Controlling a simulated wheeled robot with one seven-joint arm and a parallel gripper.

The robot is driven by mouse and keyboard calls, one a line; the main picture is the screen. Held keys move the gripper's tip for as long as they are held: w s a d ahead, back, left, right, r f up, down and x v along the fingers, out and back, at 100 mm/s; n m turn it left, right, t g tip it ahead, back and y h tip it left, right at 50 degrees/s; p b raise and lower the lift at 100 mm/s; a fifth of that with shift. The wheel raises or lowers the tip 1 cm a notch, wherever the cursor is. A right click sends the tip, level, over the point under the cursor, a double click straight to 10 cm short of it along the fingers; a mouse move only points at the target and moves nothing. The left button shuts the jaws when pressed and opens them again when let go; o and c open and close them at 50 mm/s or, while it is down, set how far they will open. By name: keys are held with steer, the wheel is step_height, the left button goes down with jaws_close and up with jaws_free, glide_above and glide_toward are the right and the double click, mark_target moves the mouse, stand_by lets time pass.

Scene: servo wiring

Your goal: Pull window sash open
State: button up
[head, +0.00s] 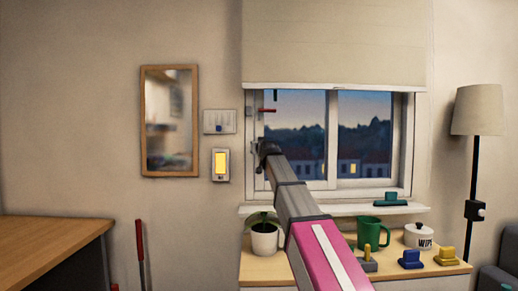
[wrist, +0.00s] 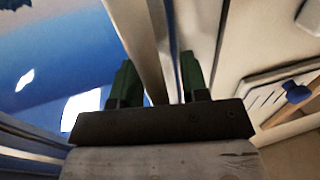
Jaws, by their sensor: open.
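The window (head: 335,186) has a white frame and two panes, with dusk hills and lit houses outside. Its left sash (head: 333,140) appears closed from here. My gripper (head: 262,150) is at the left edge of the window, partly hidden behind my own arm. In the wrist view, its two dark green fingers (wrist: 158,78) are open and apart. A pale vertical strip of the window frame or sash (wrist: 151,35) runs between and beyond them. I cannot tell whether either finger touches it. A small red piece (head: 267,109) shows above the gripper, near the left pane.
A blind (head: 335,45) covers the window's top. The sill (head: 405,208) holds a green object (head: 390,199). Below are a potted plant (head: 264,238), green mug (head: 370,234) and white pot (head: 418,236). Left are wall switches (head: 219,122) and a mirror (head: 169,120); a lamp (head: 478,110) stands right.

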jaws_close()
steer(key=d, duration=2.7)
jaws_free()
glide_toward(313, 146)
steer(key=s, duration=0.2)
steer(key=s+d, duration=0.1)
steer(key=s, duration=0.1)
steer(key=shift+s+f, duration=0.1)
steer(key=shift+s, duration=0.1)
steer(key=shift+d, duration=0.1)
